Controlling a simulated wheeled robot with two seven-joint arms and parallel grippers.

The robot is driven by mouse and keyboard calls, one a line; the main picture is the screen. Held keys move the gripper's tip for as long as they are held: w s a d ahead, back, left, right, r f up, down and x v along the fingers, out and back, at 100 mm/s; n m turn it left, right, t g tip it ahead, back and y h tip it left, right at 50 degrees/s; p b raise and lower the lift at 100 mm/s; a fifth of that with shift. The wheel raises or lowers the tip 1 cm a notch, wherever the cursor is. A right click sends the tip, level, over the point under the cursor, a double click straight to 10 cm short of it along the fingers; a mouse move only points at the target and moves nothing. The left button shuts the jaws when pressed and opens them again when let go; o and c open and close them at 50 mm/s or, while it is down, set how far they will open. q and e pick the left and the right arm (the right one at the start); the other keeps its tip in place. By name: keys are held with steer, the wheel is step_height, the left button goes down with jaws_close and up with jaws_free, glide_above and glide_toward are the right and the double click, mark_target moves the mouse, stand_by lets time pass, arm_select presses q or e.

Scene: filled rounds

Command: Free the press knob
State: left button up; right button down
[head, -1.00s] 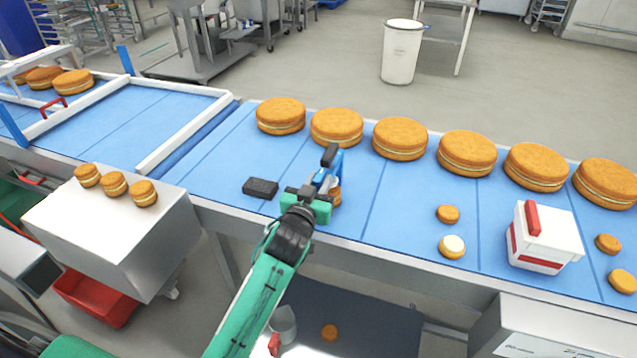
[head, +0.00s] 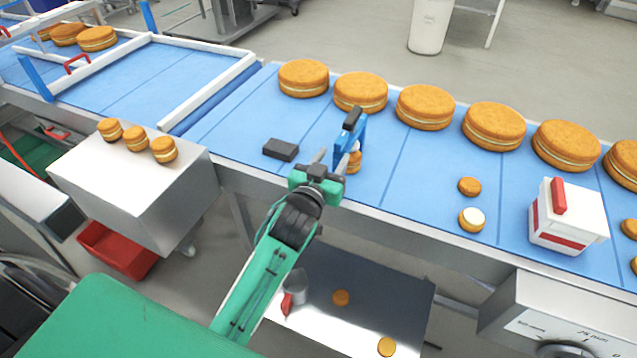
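A blue upright piece with a black top (head: 350,130), which looks like the press and its knob, stands near the front edge of the blue belt. A small filled round (head: 354,162) sits at its foot, partly hidden. My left gripper (head: 331,160) is just in front and to the left of the blue piece. Its two grey fingers are apart with nothing seen between them; whether one touches the blue piece is unclear. A dark block (head: 281,149) lies on the belt left of the gripper. My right gripper is not in view.
Large filled rounds (head: 425,108) line the belt's far side. Small rounds (head: 469,186) and a white box with a red handle (head: 567,218) are at the right. Several small rounds (head: 135,138) sit on a metal box at left. The belt behind the dark block is clear.

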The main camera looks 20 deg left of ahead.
arm_select(q)
steer(key=s+b, duration=0.1)
steer(key=s, duration=0.7)
steer(key=shift+s, duration=0.2)
